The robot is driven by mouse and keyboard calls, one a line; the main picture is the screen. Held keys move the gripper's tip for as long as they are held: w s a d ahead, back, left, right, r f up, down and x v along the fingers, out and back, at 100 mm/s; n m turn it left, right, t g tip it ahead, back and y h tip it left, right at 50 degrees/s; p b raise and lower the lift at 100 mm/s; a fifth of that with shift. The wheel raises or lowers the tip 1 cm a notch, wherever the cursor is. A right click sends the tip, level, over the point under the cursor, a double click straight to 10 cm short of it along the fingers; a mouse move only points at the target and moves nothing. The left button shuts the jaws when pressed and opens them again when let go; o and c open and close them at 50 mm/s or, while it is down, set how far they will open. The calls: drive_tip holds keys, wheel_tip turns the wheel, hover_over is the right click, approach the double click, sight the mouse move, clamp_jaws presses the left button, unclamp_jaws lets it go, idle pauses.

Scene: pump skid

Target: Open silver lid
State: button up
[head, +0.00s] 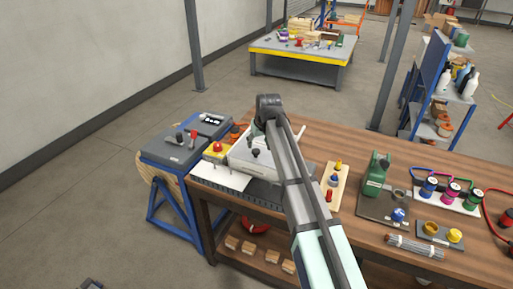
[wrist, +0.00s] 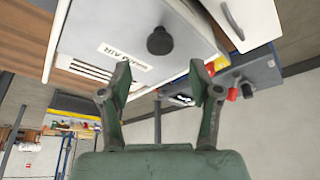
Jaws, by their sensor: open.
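A silver-grey box with a flat silver lid (head: 245,160) sits on the left part of the wooden bench in the head view, partly covered by my arm. In the wrist view a pale grey panel (wrist: 120,25), which looks like the same lid, carries a black round knob (wrist: 160,41) and a label reading AIR. I cannot tell whether it is fully closed. My gripper (wrist: 160,88) is open and empty, its fingers apart near the panel's labelled edge and not around the knob. In the head view the gripper's fingers are mostly hidden by the arm.
A white panel with a grey handle (wrist: 240,18) lies beside the box. A blue stand with a grey top (head: 175,148) and red lever is at the left. A board with coloured knobs (head: 335,185) and a green pump (head: 377,175) stand to the right on the bench.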

sight(256, 150)
drive_tip(key=shift+p+x, duration=0.6)
drive_tip(key=shift+x, duration=2.5)
clamp_jaws()
